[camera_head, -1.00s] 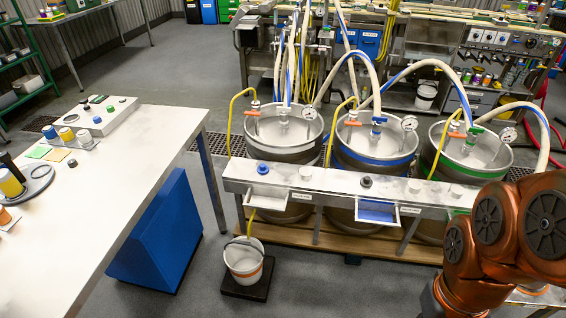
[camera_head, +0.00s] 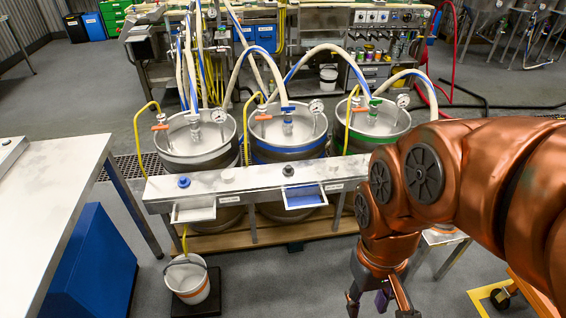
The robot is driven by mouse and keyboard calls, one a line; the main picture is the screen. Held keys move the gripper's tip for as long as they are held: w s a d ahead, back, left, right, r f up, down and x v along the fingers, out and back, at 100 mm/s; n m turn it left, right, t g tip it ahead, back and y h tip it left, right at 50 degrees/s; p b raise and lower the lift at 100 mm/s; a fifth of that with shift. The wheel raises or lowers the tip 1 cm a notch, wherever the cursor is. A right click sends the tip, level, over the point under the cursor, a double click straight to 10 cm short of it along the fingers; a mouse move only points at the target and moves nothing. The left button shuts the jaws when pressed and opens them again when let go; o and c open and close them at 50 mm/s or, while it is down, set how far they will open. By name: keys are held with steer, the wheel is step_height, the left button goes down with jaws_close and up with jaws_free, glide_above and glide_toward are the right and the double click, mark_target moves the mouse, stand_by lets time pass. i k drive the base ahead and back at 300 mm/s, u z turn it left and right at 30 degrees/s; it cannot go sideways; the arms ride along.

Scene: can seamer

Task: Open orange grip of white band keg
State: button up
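Three steel kegs stand in a row. The middle keg has a blue band and the right keg a green band. On the left keg's top, an orange grip (camera_head: 160,127) lies roughly crosswise at the foot of a yellow hose. My gripper (camera_head: 378,306) hangs at the bottom edge, low and in front of the kegs to the right. Its fingers are spread, and it is far from the orange grip. Its tips are partly cut off by the frame.
A steel rail bench (camera_head: 250,180) with knobs and two pulled-out trays stands before the kegs. A white bucket (camera_head: 187,278) stands at front left. A white table (camera_head: 50,180) is at left. Thick hoses (camera_head: 240,70) rise above the kegs. The floor between bucket and gripper is clear.

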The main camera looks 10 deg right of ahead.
mark_target(160, 128)
steer(key=u, duration=0.35)
steer(key=i, duration=0.8)
steer(key=u, duration=1.2)
steer(key=k, duration=0.2)
steer(key=u, duration=0.8)
steer(key=i, duration=0.55)
steer(key=z, duration=0.05)
